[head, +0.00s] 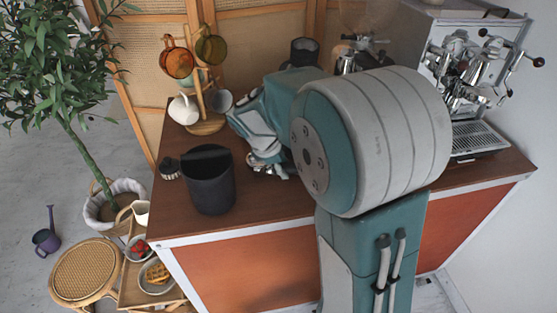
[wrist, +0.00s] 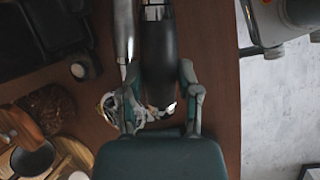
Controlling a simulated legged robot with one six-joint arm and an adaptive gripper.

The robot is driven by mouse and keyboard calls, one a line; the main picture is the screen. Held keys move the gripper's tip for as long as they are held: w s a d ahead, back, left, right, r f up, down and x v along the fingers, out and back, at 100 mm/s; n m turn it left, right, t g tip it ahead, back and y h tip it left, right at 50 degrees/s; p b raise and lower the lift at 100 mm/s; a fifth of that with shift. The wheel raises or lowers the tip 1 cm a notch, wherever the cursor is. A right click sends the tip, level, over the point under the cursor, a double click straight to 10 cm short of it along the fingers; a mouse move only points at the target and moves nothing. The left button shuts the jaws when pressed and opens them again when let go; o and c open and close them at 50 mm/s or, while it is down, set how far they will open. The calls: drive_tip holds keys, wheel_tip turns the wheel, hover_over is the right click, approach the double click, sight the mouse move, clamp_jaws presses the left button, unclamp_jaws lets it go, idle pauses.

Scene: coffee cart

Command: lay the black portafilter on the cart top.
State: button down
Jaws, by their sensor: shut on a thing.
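The black portafilter shows in the wrist view as a thick black handle (wrist: 159,55) with a bright metal part at its far end. My gripper (wrist: 158,80) is shut around this handle, one finger on each side. In the head view my gripper (head: 268,163) is low over the left part of the cart top (head: 262,207), right of a dark cylinder. My arm hides most of the portafilter there. I cannot tell whether it touches the wood.
The dark open cylinder (head: 209,188) stands near the front left, with a small ribbed piece (head: 170,168) beside it. A mug stand (head: 206,123) is behind. The espresso machine (head: 480,75) fills the back right. Brown wood near the front edge is clear.

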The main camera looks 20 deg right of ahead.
drive_tip(key=shift+x, duration=0.85)
drive_tip(key=shift+d+f, duration=0.1)
drive_tip(key=shift+f, duration=0.2)
drive_tip(key=shift+a+f, duration=0.2)
drive_tip(key=shift+f, duration=0.55)
drive_tip(key=shift+a+f, duration=0.2)
drive_tip(key=shift+f, duration=0.55)
drive_tip(key=shift+d+f, duration=0.25)
drive_tip(key=shift+f, duration=0.1)
drive_tip(key=shift+c, duration=1.2)
unclamp_jaws()
drive_tip(key=shift+a, duration=0.15)
drive_tip(key=shift+o, duration=1.2)
